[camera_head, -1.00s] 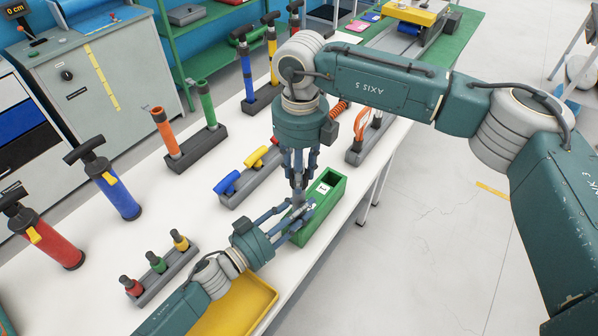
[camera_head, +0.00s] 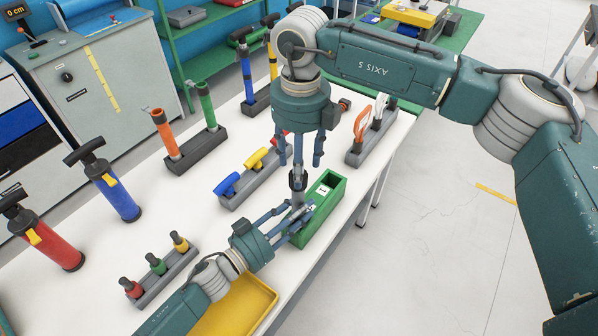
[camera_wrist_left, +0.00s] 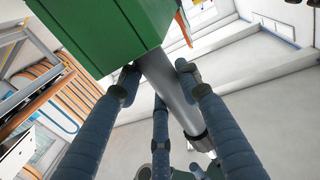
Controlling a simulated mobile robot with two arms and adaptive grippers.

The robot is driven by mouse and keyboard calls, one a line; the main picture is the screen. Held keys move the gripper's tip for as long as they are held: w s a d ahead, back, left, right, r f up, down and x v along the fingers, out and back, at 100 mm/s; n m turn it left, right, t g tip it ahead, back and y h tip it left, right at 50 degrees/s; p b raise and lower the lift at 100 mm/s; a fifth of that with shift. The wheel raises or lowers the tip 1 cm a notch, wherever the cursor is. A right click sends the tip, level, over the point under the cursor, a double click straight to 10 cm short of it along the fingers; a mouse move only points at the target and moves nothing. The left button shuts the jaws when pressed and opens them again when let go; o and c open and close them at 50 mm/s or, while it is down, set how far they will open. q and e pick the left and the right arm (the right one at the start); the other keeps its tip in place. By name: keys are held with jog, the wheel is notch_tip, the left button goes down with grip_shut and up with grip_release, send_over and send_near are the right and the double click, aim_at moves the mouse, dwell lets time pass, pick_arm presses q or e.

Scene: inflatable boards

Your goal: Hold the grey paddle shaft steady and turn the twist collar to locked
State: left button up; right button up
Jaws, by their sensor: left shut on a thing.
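The grey paddle shaft (camera_head: 298,200) stands at the green holder (camera_head: 328,211) with the white "1" label; it also shows in the left wrist view (camera_wrist_left: 162,78), running out from the green box. A dark collar (camera_head: 298,181) sits at the shaft's upper end; in the wrist view a dark band (camera_wrist_left: 199,137) rings the shaft. I cannot tell whether it is locked. My left gripper (camera_head: 295,211) is shut on the shaft below the collar, its fingers on both sides. My right gripper (camera_head: 301,160) is above the collar, fingers spread and empty, pointing down.
A rack with blue and yellow handles (camera_head: 254,176) stands left of the holder. A rack of small coloured pieces (camera_head: 166,272) and a yellow tray (camera_head: 240,305) lie near the front. Pumps (camera_head: 113,190) stand at left. White tabletop (camera_head: 180,208) is free between them.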

notch_tip(320, 180, up, 8)
jog(key=shift+r, duration=0.1)
dwell(0.4)
pick_arm(q)
jog(key=o, duration=1.3)
pick_arm(e)
jog(key=shift+d, duration=0.1)
pick_arm(q)
jog(key=shift+o, duration=0.2)
jog(key=shift+s+f, duration=0.15)
